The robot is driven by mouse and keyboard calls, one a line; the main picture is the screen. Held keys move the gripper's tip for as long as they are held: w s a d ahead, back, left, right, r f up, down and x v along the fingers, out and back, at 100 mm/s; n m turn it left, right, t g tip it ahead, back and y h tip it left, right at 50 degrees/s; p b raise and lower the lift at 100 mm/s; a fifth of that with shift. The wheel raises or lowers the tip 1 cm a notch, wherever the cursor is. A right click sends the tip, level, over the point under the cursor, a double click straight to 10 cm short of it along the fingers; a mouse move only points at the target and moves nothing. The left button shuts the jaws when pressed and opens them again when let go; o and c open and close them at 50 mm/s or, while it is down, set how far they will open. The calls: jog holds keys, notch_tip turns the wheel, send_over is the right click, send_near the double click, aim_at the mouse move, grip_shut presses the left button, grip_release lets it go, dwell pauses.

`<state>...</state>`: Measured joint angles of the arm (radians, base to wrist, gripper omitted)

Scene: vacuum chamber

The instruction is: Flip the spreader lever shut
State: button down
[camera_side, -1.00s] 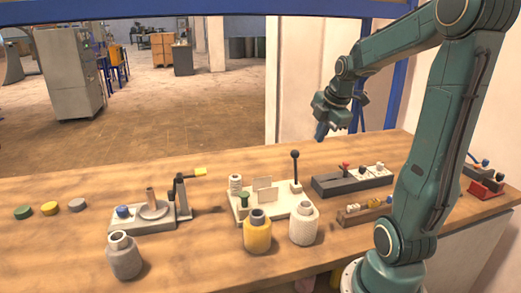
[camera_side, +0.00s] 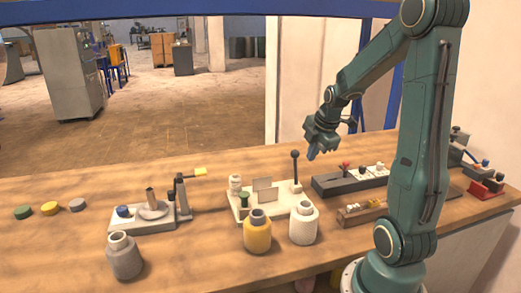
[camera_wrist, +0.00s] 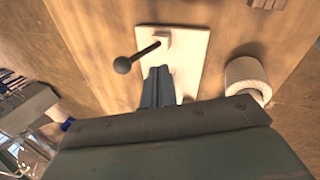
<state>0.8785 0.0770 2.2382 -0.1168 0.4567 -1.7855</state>
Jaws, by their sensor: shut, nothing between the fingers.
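The lever I take for the spreader lever (camera_side: 296,167) is a dark rod with a black ball knob, standing upright at the right end of a white base plate (camera_side: 240,211). In the wrist view the lever's ball (camera_wrist: 122,65) is left of my fingers, and its rod runs to a small block on the white plate (camera_wrist: 190,50). My gripper (camera_side: 312,155) is shut and empty, fingers pointing down, just right of the knob in the side view and apart from it. In the wrist view my fingertips (camera_wrist: 158,72) show over the plate.
A white jar (camera_side: 303,224) and a yellow jar (camera_side: 257,234) stand in front of the plate. A dark block with a red knob (camera_side: 345,184) lies to its right.

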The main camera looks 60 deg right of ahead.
aim_at(298, 152)
jog(key=shift+w+d+f, duration=0.35)
jog(key=shift+w+d, duration=0.1)
jog(key=shift+w, duration=0.2)
jog(key=shift+w+d+f, duration=0.3)
jog(key=shift+w+d, duration=0.15)
jog(key=shift+w, duration=0.25)
jog(key=shift+w+d+f, duration=0.35)
jog(key=shift+w+d, duration=0.1)
jog(key=shift+w, duration=0.2)
jog(key=shift+w+d, duration=1.05)
